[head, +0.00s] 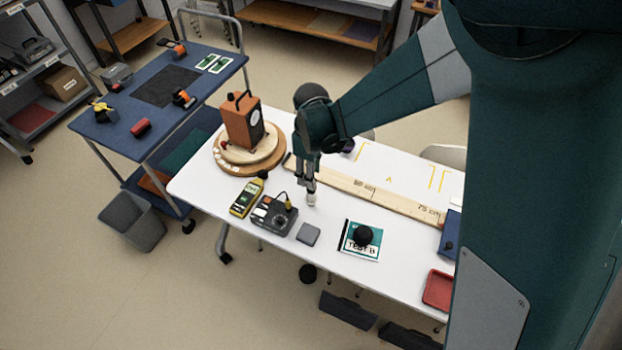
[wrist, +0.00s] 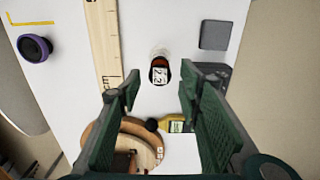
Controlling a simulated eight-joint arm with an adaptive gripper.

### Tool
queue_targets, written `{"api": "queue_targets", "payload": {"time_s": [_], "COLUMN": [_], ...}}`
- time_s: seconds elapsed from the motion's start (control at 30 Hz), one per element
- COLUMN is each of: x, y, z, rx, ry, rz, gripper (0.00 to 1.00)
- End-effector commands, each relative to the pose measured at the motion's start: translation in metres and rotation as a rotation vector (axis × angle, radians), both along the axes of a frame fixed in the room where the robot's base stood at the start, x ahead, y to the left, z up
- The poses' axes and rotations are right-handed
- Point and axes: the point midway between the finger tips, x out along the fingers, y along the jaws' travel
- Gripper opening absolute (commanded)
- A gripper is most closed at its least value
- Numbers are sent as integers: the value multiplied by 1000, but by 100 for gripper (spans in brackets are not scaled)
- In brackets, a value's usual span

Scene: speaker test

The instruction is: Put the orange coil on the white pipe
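My gripper (head: 310,187) points down over the white table, near its middle. A small upright cylinder (wrist: 159,70), pale with a dark red band and a numbered top, stands just past the fingertips. In the head view a small white piece (head: 311,199) shows right under the gripper, perhaps the same thing. I cannot make out an orange coil or a white pipe in either view. An orange box with a handle (head: 241,121) stands on a round wooden turntable (head: 271,166).
A wooden ruler board (head: 405,199) lies behind the gripper. A yellow meter (head: 246,199), a dark grey device (head: 273,214), a grey square block (head: 308,234), a teal booklet (head: 370,251) and a red tray (head: 438,289) are on the table. A blue cart (head: 205,82) stands to the left.

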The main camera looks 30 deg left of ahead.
Motion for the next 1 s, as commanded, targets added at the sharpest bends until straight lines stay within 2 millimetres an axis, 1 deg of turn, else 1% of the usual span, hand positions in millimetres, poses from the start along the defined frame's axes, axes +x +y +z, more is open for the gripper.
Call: {"api": "queue_targets", "payload": {"time_s": [0.03, 0.2, 0.4, 0.5, 0.7, 1.0], "x": [-1, 0, 0, 0, 0, 0], "y": [-1, 0, 0, 0, 0, 0], "z": [8, 32, 57, 65, 73, 74], "rx": [0, 0, 0, 0, 0, 0], "ry": [0, 0, 0, 0, 0, 0], "rz": [0, 0, 0, 0, 0, 0], "gripper": [35, 35, 35, 35, 35, 35]}}
